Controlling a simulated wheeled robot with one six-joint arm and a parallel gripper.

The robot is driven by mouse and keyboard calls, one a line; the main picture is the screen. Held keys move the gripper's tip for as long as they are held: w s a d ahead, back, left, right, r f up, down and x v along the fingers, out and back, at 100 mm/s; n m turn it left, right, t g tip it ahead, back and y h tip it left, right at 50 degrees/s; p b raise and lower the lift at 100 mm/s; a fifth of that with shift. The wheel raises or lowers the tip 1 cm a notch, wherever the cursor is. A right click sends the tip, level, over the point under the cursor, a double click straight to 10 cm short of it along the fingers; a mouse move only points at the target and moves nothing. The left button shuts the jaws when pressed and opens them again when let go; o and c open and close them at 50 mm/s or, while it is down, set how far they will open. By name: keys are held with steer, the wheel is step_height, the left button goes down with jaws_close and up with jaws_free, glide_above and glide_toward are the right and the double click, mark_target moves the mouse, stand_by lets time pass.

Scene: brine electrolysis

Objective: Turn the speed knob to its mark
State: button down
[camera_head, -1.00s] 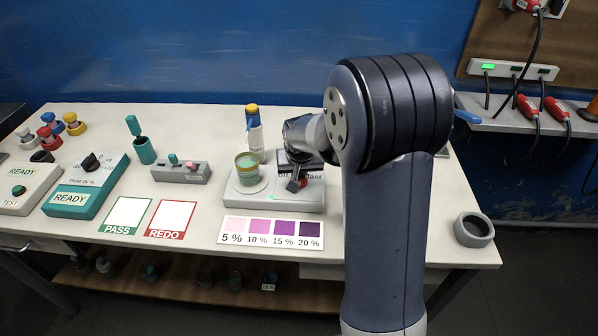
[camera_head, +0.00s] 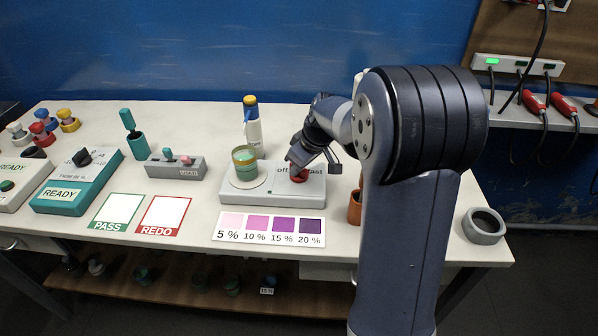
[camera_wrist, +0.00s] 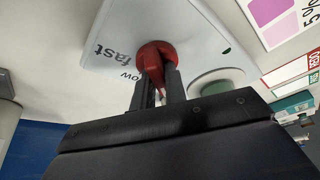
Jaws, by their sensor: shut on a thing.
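The speed knob (camera_head: 299,175) is red and sits on the right part of the pale grey stirrer unit (camera_head: 235,196), below a label that reads "off" and "fast". My gripper (camera_head: 294,166) reaches down to it from the upper right. In the wrist view the fingers of my gripper (camera_wrist: 158,86) are shut on the red knob (camera_wrist: 155,58), one on each side. The words "fast" and "low" show beside the knob in the wrist view. The knob's pointer and mark are largely hidden by the fingers. A cup (camera_head: 245,158) stands on the unit's round plate.
A white bottle (camera_head: 252,128) with a blue and yellow cap stands behind the unit. A colour card (camera_head: 268,230) lies in front. An orange-brown cup (camera_head: 355,207) stands right of the unit, partly behind my arm. A grey ring (camera_head: 484,226) lies near the table's right edge.

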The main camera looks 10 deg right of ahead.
steer(key=shift+n, duration=0.5)
steer(key=shift+b, duration=0.3)
steer(key=c, duration=1.4)
jaws_free()
steer(key=shift+c, duration=0.2)
steer(key=shift+r, duration=0.15)
steer(key=v, duration=1)
steer(key=shift+d+r, duration=0.2)
steer(key=shift+r, duration=0.1)
